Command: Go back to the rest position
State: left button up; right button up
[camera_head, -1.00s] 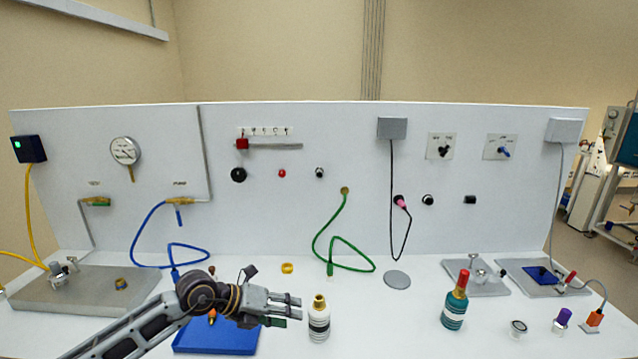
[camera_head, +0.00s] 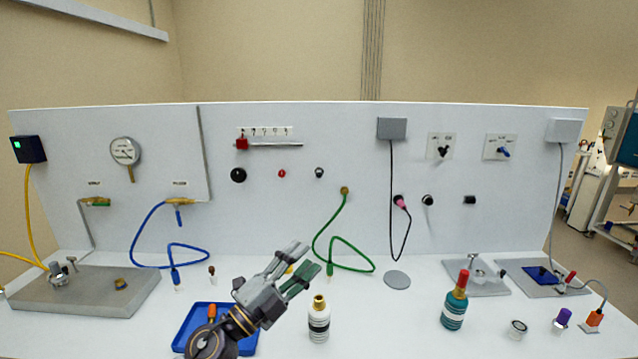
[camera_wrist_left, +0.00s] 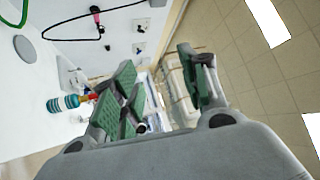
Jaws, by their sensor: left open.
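My left gripper (camera_head: 298,268) is open and empty. It is raised over the front of the bench, above the blue tray (camera_head: 186,331) and to the left of the white bottle with a gold cap (camera_head: 319,322). Its fingers point up and to the right, apart from the bottle. In the left wrist view the two green-padded fingers (camera_wrist_left: 160,88) are spread with nothing between them. The arm hides part of the tray; an orange-handled item (camera_head: 212,311) shows in it. My right gripper is not in view.
A teal bottle with a red top (camera_head: 455,302) stands to the right on the bench (camera_head: 385,325). A green hose (camera_head: 316,243) and a blue hose (camera_head: 133,243) hang from the white panel (camera_head: 290,215) behind. A grey plate (camera_head: 85,290) lies at left.

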pick_arm(q)
jog(key=w+a+f+n+t+y, duration=0.2)
jog(key=a+n+t+y, duration=0.3)
jog(key=a+n+y, duration=0.3)
jog(key=s+a+f+n+g+y, duration=0.35)
jog(key=a+f+n+y, duration=0.2)
jog(key=f, duration=0.35)
jog(key=s+a+f+n+g+y, duration=0.2)
jog(key=a+f+n+g+y, duration=0.25)
jog(key=f+n, duration=0.35)
jog(key=s+f+g+h, duration=0.1)
jog(key=s+f+g, duration=0.5)
jog(key=s, duration=0.4)
jog(key=s+f+g+h, duration=0.2)
jog(key=s+f+g, duration=0.1)
jog(key=s+f, duration=0.6)
notch_tip(320, 180, down, 32)
jog(key=s+g, duration=0.1)
jog(key=s, duration=0.2)
jog(key=s+a+f, duration=0.2)
jog(key=s+f, duration=0.8)
jog(key=s, duration=0.1)
jog(key=s+a+f+g, duration=0.1)
jog(key=s+a+f, duration=0.1)
jog(key=s+f, duration=0.8)
jog(key=shift+s+a+g+y, duration=0.25)
jog(key=shift+s+g+y, duration=0.05)
jog(key=shift+s, duration=0.3)
jog(key=shift+n, duration=0.25)
